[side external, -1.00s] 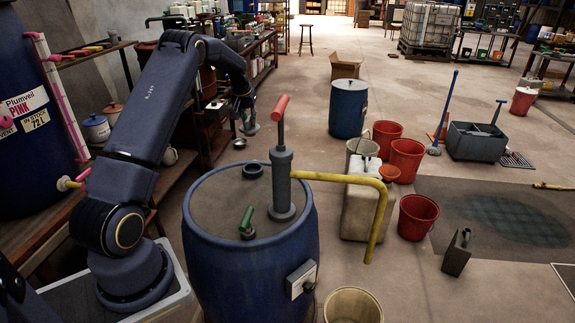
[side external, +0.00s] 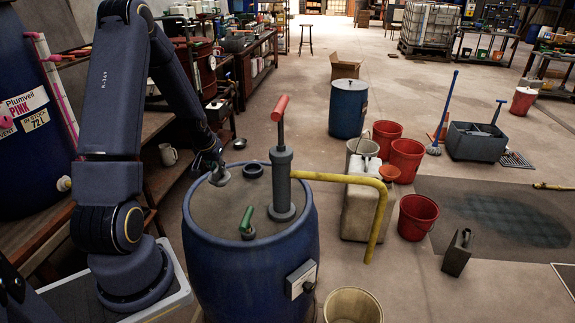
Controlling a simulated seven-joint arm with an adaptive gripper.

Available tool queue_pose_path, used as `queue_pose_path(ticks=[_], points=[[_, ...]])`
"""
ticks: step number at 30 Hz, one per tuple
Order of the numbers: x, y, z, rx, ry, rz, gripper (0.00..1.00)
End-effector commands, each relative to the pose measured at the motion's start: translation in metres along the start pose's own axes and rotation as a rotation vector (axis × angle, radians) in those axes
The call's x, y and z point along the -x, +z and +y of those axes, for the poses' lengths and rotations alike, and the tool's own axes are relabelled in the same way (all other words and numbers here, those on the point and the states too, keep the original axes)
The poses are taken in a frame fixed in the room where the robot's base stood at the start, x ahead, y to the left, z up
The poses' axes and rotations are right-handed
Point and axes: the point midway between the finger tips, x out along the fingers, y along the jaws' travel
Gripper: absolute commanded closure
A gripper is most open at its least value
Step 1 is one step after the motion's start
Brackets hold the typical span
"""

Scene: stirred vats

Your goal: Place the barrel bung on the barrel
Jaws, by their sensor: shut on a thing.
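The large blue barrel (side external: 225,262) stands upright in front of my arm. On its top are a dark raised ring (side external: 253,170) near the back, a green-handled valve (side external: 247,222) and a grey pump (side external: 282,185) with a red handle and yellow spout. My gripper (side external: 217,172) points down over the back left of the barrel top, left of the ring. It is shut on a small grey piece, the barrel bung (side external: 221,180). The bung appears to be above the lid and apart from the ring; its exact height is hard to tell.
The pump rises high just right of the ring. A workbench (side external: 155,205) with a white mug (side external: 168,155) runs behind my arm. A pale jerrycan (side external: 360,212) and red buckets (side external: 417,215) stand right of the barrel. The left part of the barrel top is clear.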

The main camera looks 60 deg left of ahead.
Motion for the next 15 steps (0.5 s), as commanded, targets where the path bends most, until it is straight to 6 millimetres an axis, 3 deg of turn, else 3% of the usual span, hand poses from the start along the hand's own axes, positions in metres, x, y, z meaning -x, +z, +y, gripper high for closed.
queue_pose_path(ticks=[4,15], points=[[0.0,0.006,-0.012,0.028,-0.012,-0.001,1.0],[-0.05,0.027,-0.014,0.031,-0.013,-0.004,1.0]])
